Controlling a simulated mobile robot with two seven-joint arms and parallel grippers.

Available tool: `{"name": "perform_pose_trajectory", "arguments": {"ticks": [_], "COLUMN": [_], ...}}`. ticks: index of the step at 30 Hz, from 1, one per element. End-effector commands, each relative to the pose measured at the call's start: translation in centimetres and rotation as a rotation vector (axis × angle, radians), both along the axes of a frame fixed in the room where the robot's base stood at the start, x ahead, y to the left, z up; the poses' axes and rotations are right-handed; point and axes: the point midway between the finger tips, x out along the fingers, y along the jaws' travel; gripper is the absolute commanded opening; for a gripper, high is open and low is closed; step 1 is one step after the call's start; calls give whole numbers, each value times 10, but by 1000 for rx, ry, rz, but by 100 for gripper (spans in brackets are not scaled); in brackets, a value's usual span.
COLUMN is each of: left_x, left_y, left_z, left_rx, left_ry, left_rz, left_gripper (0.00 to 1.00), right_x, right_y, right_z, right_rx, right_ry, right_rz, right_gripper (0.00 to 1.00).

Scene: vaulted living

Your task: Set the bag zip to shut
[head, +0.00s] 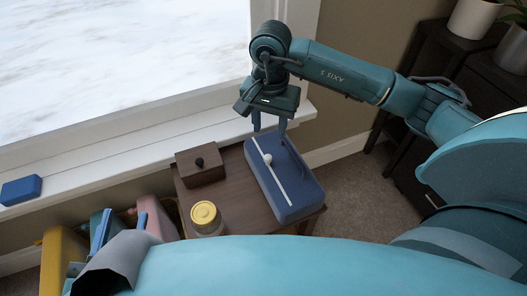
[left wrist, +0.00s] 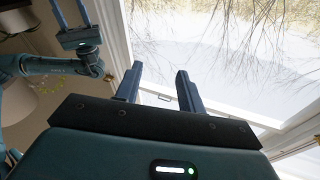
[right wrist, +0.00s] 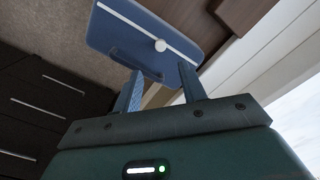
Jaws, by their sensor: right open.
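The blue bag (head: 300,190) lies on a small brown table. A white zip line (head: 280,188) runs along its top, with a round white slider (head: 267,159) nearer the far end. The right wrist view also shows the bag (right wrist: 125,35) and slider (right wrist: 160,45), plus a dark handle on the bag's side. My right gripper (head: 268,131) is open and empty at the bag's far end, fingers pointing down; contact is unclear. It also shows in the right wrist view (right wrist: 161,75). My left gripper (left wrist: 157,82) is open and empty, facing the window, away from the bag.
The table (head: 229,198) also holds a brown box (head: 200,170) with a dark knob and a yellow-lidded jar (head: 206,216). A blue block (head: 21,190) lies on the windowsill. Yellow and pink upright items stand left of the table. Dark drawers stand at right.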

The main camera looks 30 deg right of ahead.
Motion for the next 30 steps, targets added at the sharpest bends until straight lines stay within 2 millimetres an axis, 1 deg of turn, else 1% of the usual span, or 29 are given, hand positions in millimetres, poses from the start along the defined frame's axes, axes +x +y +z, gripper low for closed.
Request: {"name": "perform_pose_trajectory", "arguments": {"ticks": [1,3,9,12,15,18,27,30], "left_x": [1,2,3,4,4,4,4,4], "left_y": [0,-1,-3,-3,-4,-4,-5,-5], "left_z": [-3,-4,-3,-3,-2,-2,-1,-1], "left_rx": [-9,-20,-53,-66,-77,-82,-84,-85], "left_ry": [0,-1,-4,-4,-4,-4,-1,-2], "left_rz": [-2,-5,-14,-18,-22,-23,-24,-25], "left_gripper": [39,39,39,39,39,39,39,39], "right_x": [-1,-1,-1,-1,0,0,0,0], "right_y": [1,1,1,1,2,1,1,1], "right_z": [-16,-31,-71,-85,-95,-100,-101,-101], "right_rx": [1,2,4,4,4,4,4,4], "right_ry": [4,4,2,3,1,1,0,0], "right_rz": [0,-1,-1,-1,0,0,0,0], "right_gripper": [41,41,41,41,41,41,41,34]}}
